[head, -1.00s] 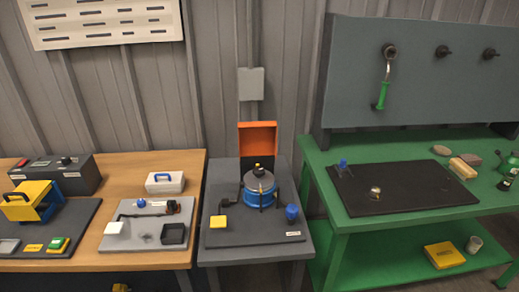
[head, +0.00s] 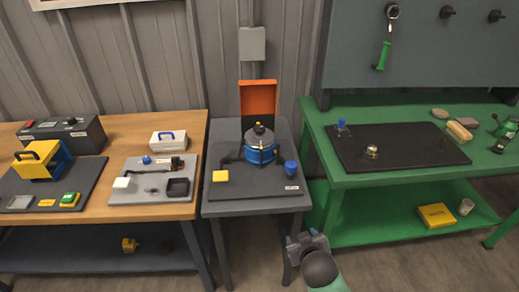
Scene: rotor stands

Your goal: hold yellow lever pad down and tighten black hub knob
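The yellow lever pad (head: 220,176) sits at the left front of a dark base plate (head: 250,187) on the small grey middle table. A dark lever runs from near it towards the blue drum. The black hub knob (head: 259,134) is on top of the blue drum (head: 260,153), with a small yellow piece above it. My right gripper (head: 305,242) shows at the bottom, in front of and below the table's front edge. Its two fingertips look apart with nothing between them, and it is away from the pad and knob. My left gripper is not in view.
A blue knob (head: 290,168) stands at the plate's right. An open orange box (head: 258,98) stands behind the drum. A wooden bench (head: 100,212) with other devices is at left. A green bench (head: 322,170) with a black mat is at right.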

